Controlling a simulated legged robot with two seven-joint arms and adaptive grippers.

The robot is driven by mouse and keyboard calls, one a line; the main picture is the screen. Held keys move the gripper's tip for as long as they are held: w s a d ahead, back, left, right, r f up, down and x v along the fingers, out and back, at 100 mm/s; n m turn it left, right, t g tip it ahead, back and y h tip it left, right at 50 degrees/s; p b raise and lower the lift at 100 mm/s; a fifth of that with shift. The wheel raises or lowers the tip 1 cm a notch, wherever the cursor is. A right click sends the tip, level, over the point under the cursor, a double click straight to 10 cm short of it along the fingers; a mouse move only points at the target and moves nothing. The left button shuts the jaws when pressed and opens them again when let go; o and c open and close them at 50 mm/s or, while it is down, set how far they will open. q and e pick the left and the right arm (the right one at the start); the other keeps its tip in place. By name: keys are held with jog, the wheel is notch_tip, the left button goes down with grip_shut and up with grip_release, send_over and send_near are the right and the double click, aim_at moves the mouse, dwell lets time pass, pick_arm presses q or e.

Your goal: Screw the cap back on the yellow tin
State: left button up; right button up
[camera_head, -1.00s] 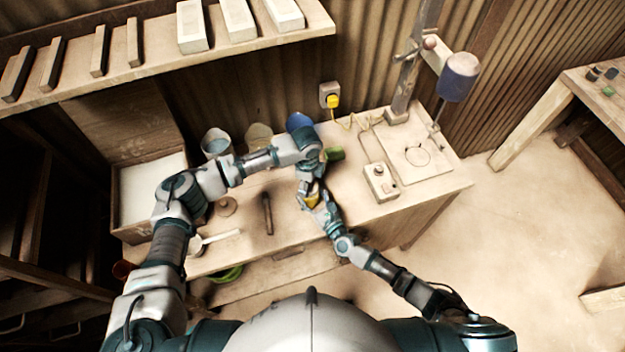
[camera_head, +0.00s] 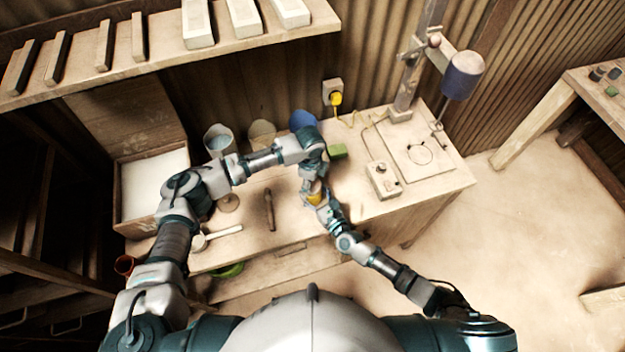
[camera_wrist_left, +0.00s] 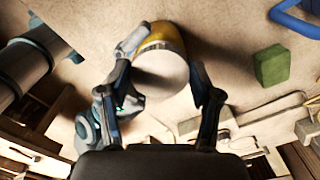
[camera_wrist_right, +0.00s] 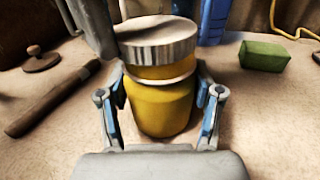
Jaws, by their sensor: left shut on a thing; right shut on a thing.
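The yellow tin (camera_wrist_right: 160,108) stands upright in the right wrist view, with a pale rim at its shoulder and a yellow neck above. My right gripper (camera_wrist_right: 162,92) is shut around its body. The pale, ridged cap (camera_wrist_right: 157,40) is at the top of the tin, with a band of yellow neck showing below it; whether its thread is engaged cannot be seen. My left gripper (camera_wrist_left: 163,75) is shut on the cap from above, one finger on each side; the cap's pale top (camera_wrist_left: 160,72) faces the left wrist camera. The tin also shows small in the head view (camera_head: 315,198).
A green block (camera_head: 337,151) lies just behind the tin. A dark-handled tool (camera_head: 269,209) lies to the left. Several cups, including a blue one (camera_head: 303,121), stand along the back. A control box (camera_head: 382,181) is at the right.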

pick_arm(q)
jog(key=shift+a+f, duration=0.1)
jog(key=shift+f, duration=0.2)
jog(key=shift+c, duration=0.8)
jog(key=shift+f, duration=0.2)
jog(key=shift+d, duration=0.2)
jog(key=shift+d+r+y, duration=0.25)
jog(key=shift+r+y, duration=0.2)
jog(key=shift+y, duration=0.55)
jog(key=shift+f, duration=0.5)
